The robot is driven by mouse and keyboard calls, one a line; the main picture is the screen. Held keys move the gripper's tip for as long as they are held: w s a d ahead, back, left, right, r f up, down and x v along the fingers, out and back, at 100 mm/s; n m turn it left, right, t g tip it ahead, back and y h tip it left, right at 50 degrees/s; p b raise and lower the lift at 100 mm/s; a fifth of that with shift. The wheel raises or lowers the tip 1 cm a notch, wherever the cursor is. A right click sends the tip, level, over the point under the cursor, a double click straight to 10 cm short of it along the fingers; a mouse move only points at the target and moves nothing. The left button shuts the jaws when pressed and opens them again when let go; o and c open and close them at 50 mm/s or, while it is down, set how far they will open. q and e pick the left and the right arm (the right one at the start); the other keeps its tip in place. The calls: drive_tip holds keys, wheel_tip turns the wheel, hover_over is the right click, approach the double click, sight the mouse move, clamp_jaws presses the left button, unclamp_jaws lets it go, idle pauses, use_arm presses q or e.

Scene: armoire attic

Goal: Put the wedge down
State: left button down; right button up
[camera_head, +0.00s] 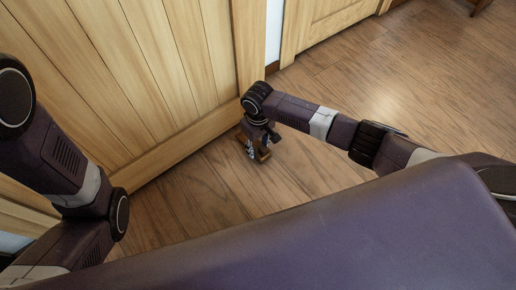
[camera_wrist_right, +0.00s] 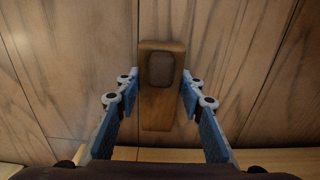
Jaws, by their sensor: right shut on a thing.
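The wedge (camera_wrist_right: 161,112) is a brown wooden piece with a darker rounded patch near its far end. In the right wrist view it lies between the two blue-padded fingers of my right gripper (camera_wrist_right: 161,90), which is shut on it. In the head view my right gripper (camera_head: 257,149) points down close to the floor, beside the lower edge of the wooden door. A small brown part of the wedge (camera_head: 263,156) shows there, mostly hidden by the gripper. I cannot tell whether the wedge touches the floor. My left gripper is out of view; only left arm links show.
The large pale wooden door (camera_head: 150,75) stands on the left, close to my right gripper. Another wooden panel (camera_head: 325,22) stands at the back, past a narrow white wall strip (camera_head: 273,32).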

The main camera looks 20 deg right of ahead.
drive_tip(key=shift+r, duration=0.15)
drive_tip(key=o, duration=1.2)
drive_tip(key=shift+f, duration=0.2)
drive_tip(key=shift+o, duration=0.2)
